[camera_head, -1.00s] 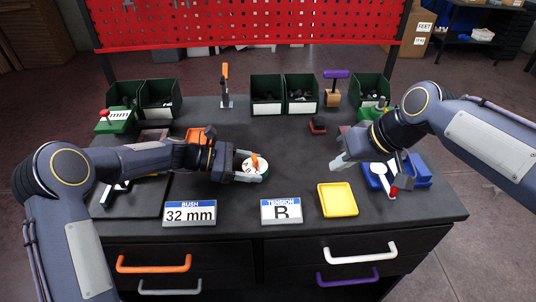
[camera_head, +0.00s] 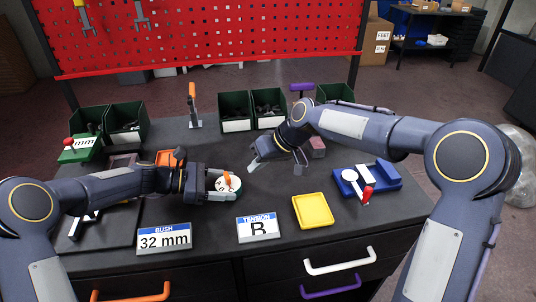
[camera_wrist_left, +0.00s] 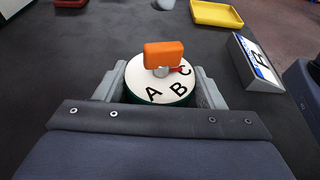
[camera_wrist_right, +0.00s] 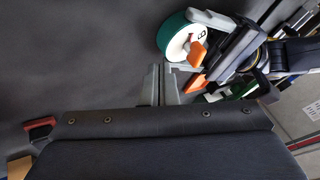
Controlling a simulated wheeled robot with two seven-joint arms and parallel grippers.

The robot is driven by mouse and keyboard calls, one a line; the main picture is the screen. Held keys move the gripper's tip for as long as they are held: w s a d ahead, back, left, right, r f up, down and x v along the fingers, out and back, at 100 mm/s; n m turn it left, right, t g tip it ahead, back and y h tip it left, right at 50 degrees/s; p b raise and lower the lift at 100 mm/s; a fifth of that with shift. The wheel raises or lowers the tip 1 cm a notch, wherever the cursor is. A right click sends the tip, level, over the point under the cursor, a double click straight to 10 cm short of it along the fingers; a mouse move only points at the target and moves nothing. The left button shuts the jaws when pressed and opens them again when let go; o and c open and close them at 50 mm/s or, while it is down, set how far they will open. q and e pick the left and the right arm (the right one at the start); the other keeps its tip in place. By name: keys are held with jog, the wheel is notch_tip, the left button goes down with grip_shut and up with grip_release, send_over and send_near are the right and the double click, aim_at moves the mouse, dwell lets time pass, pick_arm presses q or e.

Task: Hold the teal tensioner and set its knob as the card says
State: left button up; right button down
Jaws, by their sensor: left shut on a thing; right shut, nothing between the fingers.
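The teal tensioner (camera_head: 225,188) has a white dial lettered A, B, C and an orange knob (camera_head: 232,180). In the left wrist view the dial (camera_wrist_left: 150,92) sits upright between the fingers, and the orange knob (camera_wrist_left: 164,54) has a small red pointer toward C. My left gripper (camera_head: 222,184) is shut on the tensioner's body. The card (camera_head: 258,228) reads TENSION B. My right gripper (camera_head: 254,166) is shut and empty, above the table and to the right of the tensioner, apart from it. The tensioner also shows in the right wrist view (camera_wrist_right: 172,40).
A BUSH 32 mm card (camera_head: 164,239) stands at the front left. A yellow tray (camera_head: 313,211) is right of the TENSION card. A blue fixture (camera_head: 384,178) with a red-tipped lever is further right. Green bins (camera_head: 235,112) line the back below the red pegboard.

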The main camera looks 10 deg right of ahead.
aim_at(228, 181)
jog(key=shift+s+a+f, duration=0.1)
jog(key=shift+a+f, duration=0.05)
jog(key=shift+a, duration=0.6)
jog(key=shift+s+a+f, duration=0.15)
jog(key=shift+a+f, duration=0.05)
jog(key=shift+a, duration=0.6)
jog(key=shift+s+a+f, duration=0.1)
jog(key=shift+a+f, duration=0.05)
jog(key=shift+a, duration=0.6)
jog(key=shift+s+a+m, duration=0.15)
jog(key=shift+a+m, duration=0.05)
jog(key=shift+m, duration=0.2)
jog(key=shift+s+a+t, duration=0.15)
jog(key=shift+a+t, duration=0.05)
jog(key=shift+t, duration=0.2)
jog(key=shift+s+a+m+t+h, duration=0.3)
jog(key=shift+m+h, duration=0.1)
jog(key=shift+m, duration=0.5)
jog(key=m+h, duration=0.1)
jog(key=m+t, duration=0.1)
jog(key=m, duration=0.1)
jog(key=a+m+t+h, duration=0.1)
jog(key=shift+s+m+h, duration=0.3)
jog(key=shift+s+m, duration=0.1)
jog(key=shift+a, duration=0.15)
jog(key=shift+s+a, duration=0.2)
jog(key=shift+a, duration=0.15)
